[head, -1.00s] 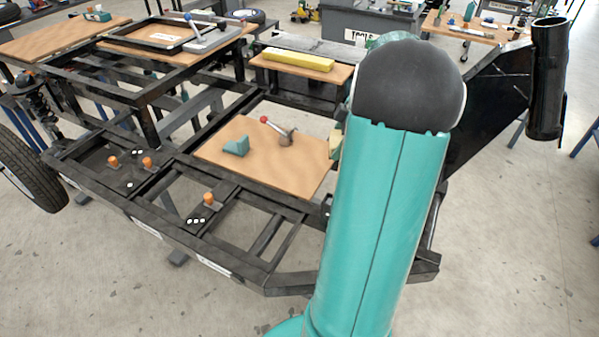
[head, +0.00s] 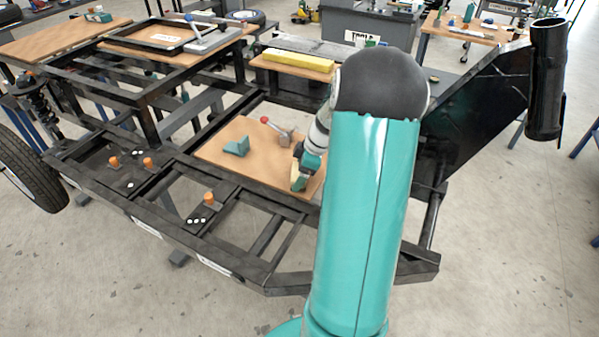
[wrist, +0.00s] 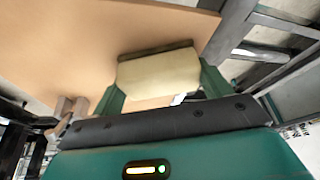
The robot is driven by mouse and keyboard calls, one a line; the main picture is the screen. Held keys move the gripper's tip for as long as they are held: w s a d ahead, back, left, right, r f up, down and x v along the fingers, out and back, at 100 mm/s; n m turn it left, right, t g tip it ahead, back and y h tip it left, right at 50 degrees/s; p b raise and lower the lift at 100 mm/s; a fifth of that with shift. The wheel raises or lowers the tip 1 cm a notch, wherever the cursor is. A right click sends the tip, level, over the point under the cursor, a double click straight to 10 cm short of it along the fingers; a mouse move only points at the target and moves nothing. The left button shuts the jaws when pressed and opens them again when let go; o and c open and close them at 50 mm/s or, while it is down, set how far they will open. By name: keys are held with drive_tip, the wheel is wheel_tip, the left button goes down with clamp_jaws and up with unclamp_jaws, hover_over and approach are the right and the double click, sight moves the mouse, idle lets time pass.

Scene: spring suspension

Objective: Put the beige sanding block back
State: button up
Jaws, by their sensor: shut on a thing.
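The beige sanding block (wrist: 158,72) is held between the two green fingers of my gripper (wrist: 160,84) in the wrist view. A dark brown strip runs along its far edge. In the head view my gripper (head: 300,180) is low over the right part of a tan wooden board (head: 225,155), and only a sliver of the block shows beside the fingers. The board lies on a black metal frame. I cannot tell whether the block touches the board.
A teal-green block (head: 236,147) and a red-knobbed lever tool (head: 277,131) lie on the board, left of my gripper. Orange-topped pegs (head: 208,199) stand on the black frame (head: 150,212). A yellow bar (head: 298,61) lies on a board behind. The board's front middle is clear.

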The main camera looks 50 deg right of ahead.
drive_tip(key=shift+f, duration=0.15)
drive_tip(key=o, duration=0.9)
drive_tip(key=shift+o, duration=0.2)
drive_tip(key=v, duration=1.2)
drive_tip(key=a+r+m+h, duration=0.1)
drive_tip(key=a+r, duration=0.2)
drive_tip(key=a, duration=0.4)
drive_tip(key=w+a+r+m, duration=0.1)
drive_tip(key=a+r, duration=0.2)
drive_tip(key=a, duration=0.5)
drive_tip(key=a+r+m+h, duration=0.1)
drive_tip(key=a+r, duration=0.2)
drive_tip(key=a, duration=0.4)
drive_tip(key=s+a+m+t, duration=0.1)
drive_tip(key=s+a+m, duration=0.1)
drive_tip(key=s+a, duration=0.3)
drive_tip(key=s+a+r+m+t, duration=0.1)
drive_tip(key=s+a, duration=0.3)
drive_tip(key=a, duration=0.6)
drive_tip(key=shift+s+a+m+h, duration=0.35)
drive_tip(key=shift+m+h, duration=0.05)
drive_tip(key=shift+m, duration=0.5)
